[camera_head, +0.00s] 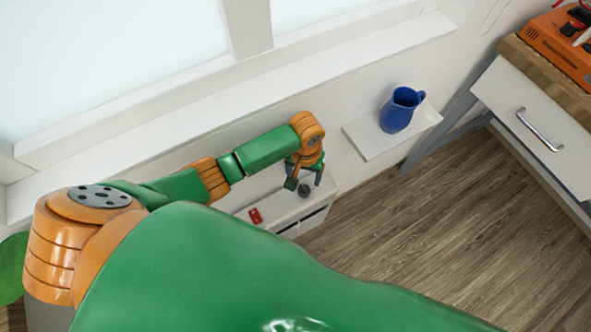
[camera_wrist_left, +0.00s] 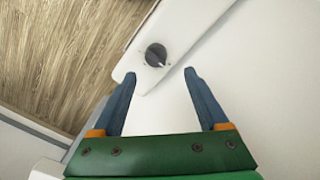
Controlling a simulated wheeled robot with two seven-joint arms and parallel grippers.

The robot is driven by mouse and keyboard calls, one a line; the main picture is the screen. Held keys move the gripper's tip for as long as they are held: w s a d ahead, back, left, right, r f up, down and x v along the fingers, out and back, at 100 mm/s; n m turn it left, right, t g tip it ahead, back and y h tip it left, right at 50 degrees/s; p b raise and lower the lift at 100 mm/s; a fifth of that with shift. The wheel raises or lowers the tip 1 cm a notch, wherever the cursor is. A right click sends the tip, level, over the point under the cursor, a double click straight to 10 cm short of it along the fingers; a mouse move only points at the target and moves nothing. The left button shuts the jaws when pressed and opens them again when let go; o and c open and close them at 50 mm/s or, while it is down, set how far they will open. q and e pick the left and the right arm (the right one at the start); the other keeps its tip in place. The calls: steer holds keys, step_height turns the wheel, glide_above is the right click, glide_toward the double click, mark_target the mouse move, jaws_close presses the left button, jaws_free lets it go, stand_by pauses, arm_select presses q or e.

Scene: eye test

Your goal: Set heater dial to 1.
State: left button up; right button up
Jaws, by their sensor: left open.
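The heater (camera_head: 278,216) is a white box low on the wall under the window. Its round dark grey dial (camera_head: 304,191) sits on the top near the right end. In the left wrist view the dial (camera_wrist_left: 156,55) shows a lighter pointer or grip across it; I cannot read any numbers. My left gripper (camera_head: 304,181) is open and empty, close to the dial. In the left wrist view the blue fingertips of this gripper (camera_wrist_left: 160,75) are spread, and the dial appears just beyond the gap between them, apart from both. My right gripper is not in view.
A small red item (camera_head: 255,216) lies on the heater's top left of the dial. A blue jug (camera_head: 399,110) stands on a white wall shelf (camera_head: 372,148) to the right. A workbench with a drawer (camera_head: 535,125) is at far right. Wood floor (camera_head: 450,220) is clear.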

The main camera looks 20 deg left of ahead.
mark_target(304, 189)
arm_select(q)
steer(key=f, duration=0.2)
steer(key=f+b, duration=0.1)
steer(key=f, duration=0.1)
steer(key=d+f+b, duration=0.1)
steer(key=f, duration=0.1)
steer(key=shift+s, duration=0.35)
steer(key=shift+a+f, duration=0.1)
steer(key=shift+f, duration=0.1)
jaws_close()
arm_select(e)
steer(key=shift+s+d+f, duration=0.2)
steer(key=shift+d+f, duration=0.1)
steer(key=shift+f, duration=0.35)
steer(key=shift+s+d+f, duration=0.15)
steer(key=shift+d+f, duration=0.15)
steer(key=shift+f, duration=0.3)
